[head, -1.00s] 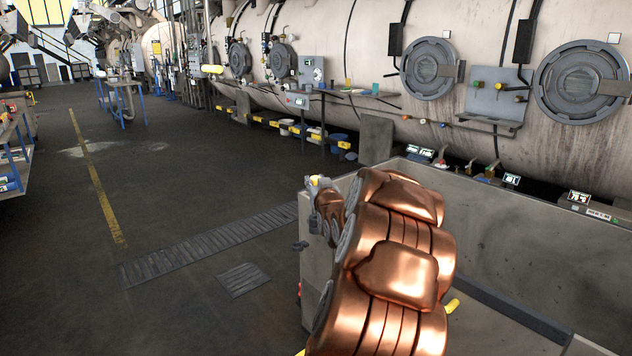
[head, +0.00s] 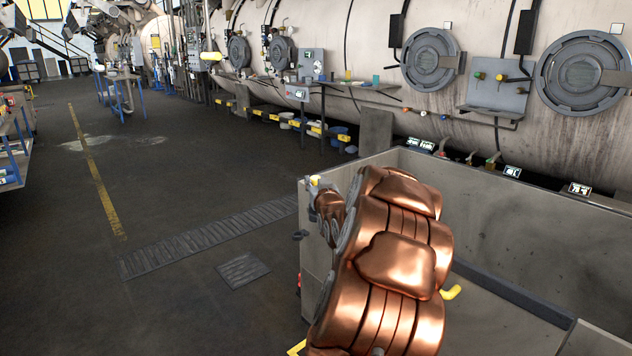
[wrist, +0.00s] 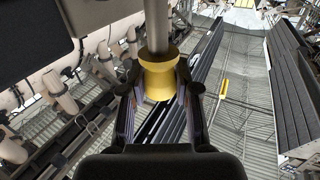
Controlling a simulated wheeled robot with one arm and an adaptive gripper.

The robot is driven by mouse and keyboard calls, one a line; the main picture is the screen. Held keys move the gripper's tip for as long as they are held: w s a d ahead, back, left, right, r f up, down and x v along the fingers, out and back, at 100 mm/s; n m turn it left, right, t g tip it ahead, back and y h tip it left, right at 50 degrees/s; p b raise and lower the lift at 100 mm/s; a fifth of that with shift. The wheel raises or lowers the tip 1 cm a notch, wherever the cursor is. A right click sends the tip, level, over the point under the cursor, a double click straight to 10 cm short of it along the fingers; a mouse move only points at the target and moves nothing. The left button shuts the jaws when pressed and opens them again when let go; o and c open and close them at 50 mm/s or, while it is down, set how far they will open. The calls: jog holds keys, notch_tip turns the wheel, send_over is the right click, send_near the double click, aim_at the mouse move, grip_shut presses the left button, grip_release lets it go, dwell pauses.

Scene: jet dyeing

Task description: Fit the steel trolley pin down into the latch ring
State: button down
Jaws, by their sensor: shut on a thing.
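In the wrist view, a steel pin (wrist: 157,28) with a flared yellow collar (wrist: 158,80) stands between the two dark fingers. My gripper (wrist: 159,84) is shut on the pin at this collar. In the head view, my gripper (head: 318,196) is small and partly hidden beyond my copper-coloured arm, with a bit of the yellow collar (head: 314,180) at its top. I cannot make out the latch ring in either view; the pin's far end is out of sight.
A long dyeing vessel (head: 350,40) with round hatches runs along the back. A yellow handle-like part (head: 451,292) shows inside the trolley beside my arm. The floor (head: 190,200) to the left is open, with a grating strip (head: 210,238) and a floor plate (head: 243,269).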

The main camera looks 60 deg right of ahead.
jog(key=shift+f+b, duration=0.65)
jog(key=shift+f, duration=0.6)
jog(key=c, duration=0.8)
grip_release()
jog(key=shift+o, duration=0.2)
jog(key=v, duration=0.7)
jog(key=shift+s+a, duration=0.15)
jog(key=shift+s, duration=0.05)
